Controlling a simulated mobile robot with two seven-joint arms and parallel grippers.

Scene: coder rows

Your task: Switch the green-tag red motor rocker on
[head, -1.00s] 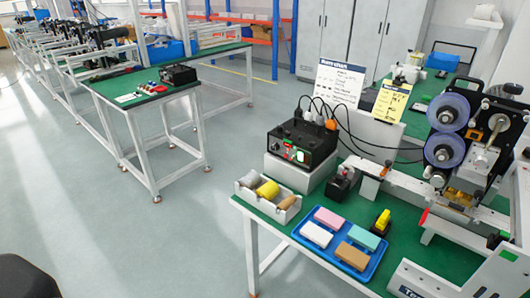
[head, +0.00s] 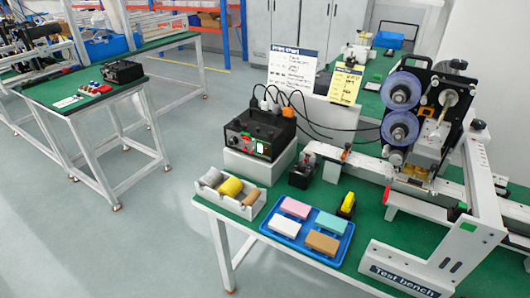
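A black control box (head: 262,128) stands on a white block at the back left of the green-topped bench. Its front carries a small knob and a small green and white patch (head: 263,149). The red rocker is too small to make out for certain, and I cannot tell its position. A green tag (head: 468,227) shows on the white end frame of the machine labelled "Test bench". Neither of my grippers is in view.
A white bin (head: 222,202) with rolls, a blue tray (head: 318,254) with coloured blocks, and a yellow-black item (head: 347,205) lie before the box. Black cables run from its top. A reel machine (head: 420,120) stands right.

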